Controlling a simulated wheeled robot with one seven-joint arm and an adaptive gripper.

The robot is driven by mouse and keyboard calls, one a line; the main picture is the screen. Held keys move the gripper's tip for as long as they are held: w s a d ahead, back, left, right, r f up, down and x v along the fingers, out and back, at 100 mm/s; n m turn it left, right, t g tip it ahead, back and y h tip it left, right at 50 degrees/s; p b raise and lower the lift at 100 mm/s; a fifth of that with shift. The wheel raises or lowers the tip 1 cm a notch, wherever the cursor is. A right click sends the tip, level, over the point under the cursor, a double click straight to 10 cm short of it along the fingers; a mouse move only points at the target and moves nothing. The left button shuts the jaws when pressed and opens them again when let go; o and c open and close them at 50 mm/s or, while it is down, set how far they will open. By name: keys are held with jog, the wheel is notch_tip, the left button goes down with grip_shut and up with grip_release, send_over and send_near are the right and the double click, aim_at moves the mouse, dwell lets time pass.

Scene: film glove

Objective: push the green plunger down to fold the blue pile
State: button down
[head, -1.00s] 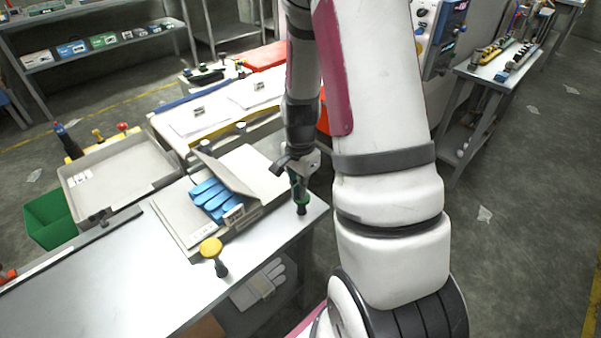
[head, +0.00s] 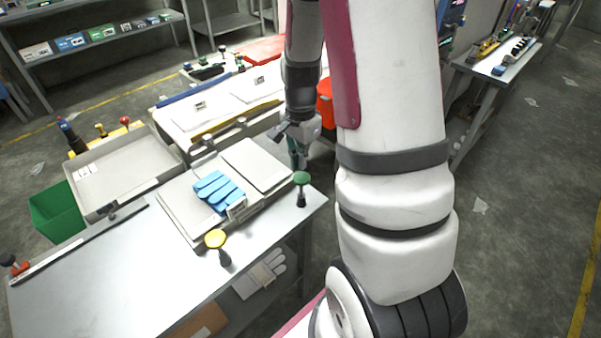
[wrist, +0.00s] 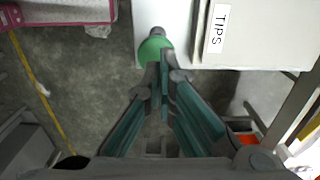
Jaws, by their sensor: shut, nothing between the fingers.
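The green plunger (head: 302,179) stands upright on a dark stem at the right end of the metal bench. In the wrist view its green head (wrist: 152,48) lies just beyond my fingertips, partly hidden by them. The blue pile (head: 218,190), a stack of gloves, lies on the grey folding board (head: 180,218). The board's right panel (head: 258,165) lies flat beside the pile. My gripper (head: 299,163) is shut and empty, just above the plunger's head in the head view. Its fingers (wrist: 164,65) also show in the wrist view. I cannot tell whether they touch the plunger.
A grey tray (head: 112,205) is at the left, beside a green bin (head: 57,212). White gloves (head: 260,277) lie on the lower shelf. Behind the board is another table with white sheets (head: 215,118).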

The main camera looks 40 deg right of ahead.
aim_at(300, 176)
notch_tip(300, 176, up, 6)
jog(key=shift+f, duration=0.1)
jog(key=shift+a, duration=0.1)
dwell(0.6)
jog(key=s+a+r+n+t, duration=0.2)
jog(key=s+a+r+n, duration=0.2)
jog(key=a+r+n, duration=0.55)
jog(key=s+a+r+n+t, duration=0.2)
jog(key=s+a+r+n, duration=0.5)
jog(key=s, duration=0.4)
jog(key=shift+s+a+r+n, duration=0.35)
jog(key=shift+a+n, duration=0.2)
jog(key=shift+a, duration=0.45)
